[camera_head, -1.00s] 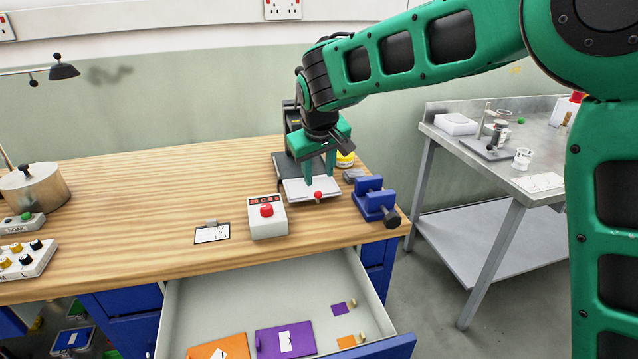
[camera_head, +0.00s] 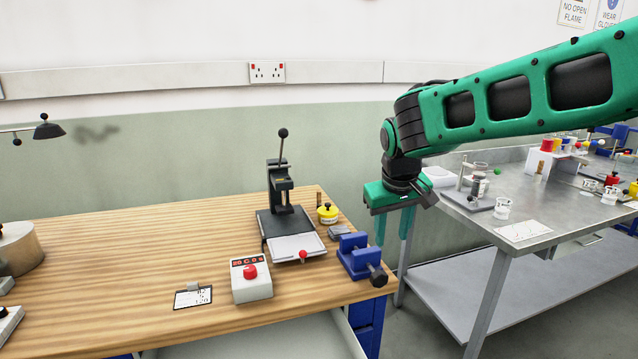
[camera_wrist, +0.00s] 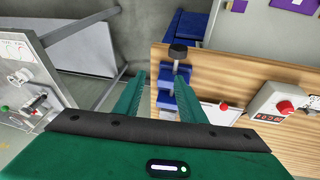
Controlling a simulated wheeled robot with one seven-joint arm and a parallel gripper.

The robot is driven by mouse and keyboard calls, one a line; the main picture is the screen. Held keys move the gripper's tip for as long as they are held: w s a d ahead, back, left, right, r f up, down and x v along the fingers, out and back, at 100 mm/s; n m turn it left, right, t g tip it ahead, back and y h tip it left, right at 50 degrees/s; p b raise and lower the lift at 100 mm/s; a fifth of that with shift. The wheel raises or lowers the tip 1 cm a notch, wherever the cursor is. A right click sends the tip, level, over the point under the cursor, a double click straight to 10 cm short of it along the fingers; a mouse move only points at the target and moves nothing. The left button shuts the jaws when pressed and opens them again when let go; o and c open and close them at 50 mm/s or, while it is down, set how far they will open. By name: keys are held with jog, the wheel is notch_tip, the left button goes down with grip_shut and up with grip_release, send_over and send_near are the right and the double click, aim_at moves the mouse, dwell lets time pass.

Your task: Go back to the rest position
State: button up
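My gripper (camera_head: 393,243) hangs pointing down over the gap between the wooden bench and the steel table, just right of the blue vise. In the wrist view my gripper (camera_wrist: 157,80) has its two green fingers spread apart with nothing between them but the bench edge and the vise beyond. My arm reaches in from the right. The blue vise (camera_head: 354,256) with a black knob stands at the bench's right edge, and it also shows in the wrist view (camera_wrist: 172,75).
On the wooden bench (camera_head: 120,235) stand a press (camera_head: 281,195) with a white tray (camera_head: 295,246), a red-button box (camera_head: 251,282), a yellow pot (camera_head: 327,213) and a clipboard (camera_head: 193,297). The steel table (camera_head: 540,226) at right carries glassware. An open drawer (camera_head: 290,340) juts out in front.

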jog(key=s+d+f+m+g, duration=0.1)
jog(key=s+d+m, duration=0.1)
jog(key=s+d, duration=0.6)
jog(key=s+d+m+g, duration=0.1)
jog(key=s+d+m, duration=0.1)
jog(key=s+d, duration=0.6)
jog(key=s+d+f+m+g, duration=0.1)
jog(key=s+d, duration=0.3)
jog(key=s, duration=0.5)
jog(key=s+d+f+m+y, duration=0.1)
jog(key=s+d+f+m, duration=0.3)
jog(key=s, duration=0.6)
jog(key=shift+d+f+g, duration=0.15)
jog(key=shift+d+g, duration=0.1)
jog(key=shift+g, duration=0.15)
jog(key=shift+w+f, duration=0.25)
jog(key=shift+w, duration=0.3)
